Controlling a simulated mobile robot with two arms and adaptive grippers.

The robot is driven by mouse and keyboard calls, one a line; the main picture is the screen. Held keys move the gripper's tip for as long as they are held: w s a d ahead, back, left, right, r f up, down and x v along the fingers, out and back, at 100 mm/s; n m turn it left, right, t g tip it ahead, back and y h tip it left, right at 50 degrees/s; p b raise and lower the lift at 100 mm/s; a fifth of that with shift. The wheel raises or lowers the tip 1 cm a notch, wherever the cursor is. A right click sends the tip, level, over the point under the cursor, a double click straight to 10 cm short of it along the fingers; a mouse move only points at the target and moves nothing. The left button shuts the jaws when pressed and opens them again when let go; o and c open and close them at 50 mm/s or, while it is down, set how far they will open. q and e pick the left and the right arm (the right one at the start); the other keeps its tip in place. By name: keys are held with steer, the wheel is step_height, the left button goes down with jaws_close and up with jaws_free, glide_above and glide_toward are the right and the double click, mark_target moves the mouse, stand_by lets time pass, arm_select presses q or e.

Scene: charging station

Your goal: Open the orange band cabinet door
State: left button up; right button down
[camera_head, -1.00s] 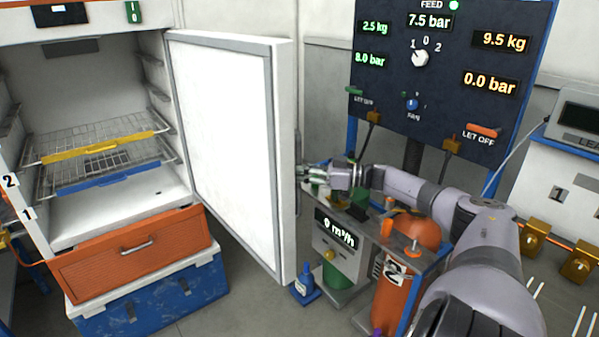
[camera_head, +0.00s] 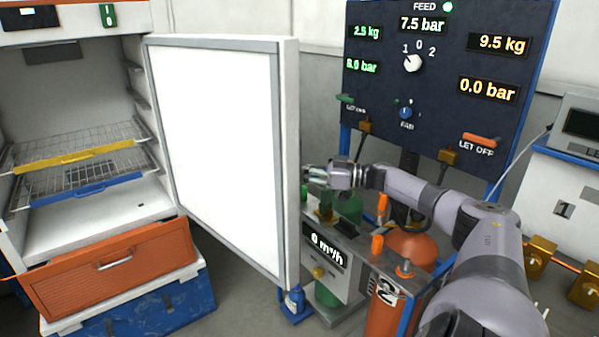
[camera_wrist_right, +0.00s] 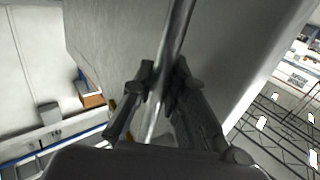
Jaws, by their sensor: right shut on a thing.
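The white cabinet (camera_head: 165,204) with an orange band along its top (camera_head: 50,10) stands at the left in the head view. Its door (camera_head: 215,150) stands wide open, swung out to the right, so the wire shelves inside show. My right gripper (camera_head: 310,174) is at the outer side of the door's free edge. In the right wrist view my right gripper (camera_wrist_right: 164,68) is shut on the door's metal bar handle (camera_wrist_right: 180,25), with one finger on each side of it. The door panel hides most of the handle in the head view. My left gripper is not in view.
A bench with a meter (camera_head: 323,250) and an orange cylinder (camera_head: 385,310) stands close to the right of the door. A dark gauge panel (camera_head: 440,80) is behind.

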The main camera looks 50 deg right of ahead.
steer(key=c, duration=1.6)
jaws_free()
steer(key=shift+w, duration=0.1)
steer(key=shift+o, duration=0.2)
steer(key=v, duration=1.2)
steer(key=shift+a+f, duration=0.1)
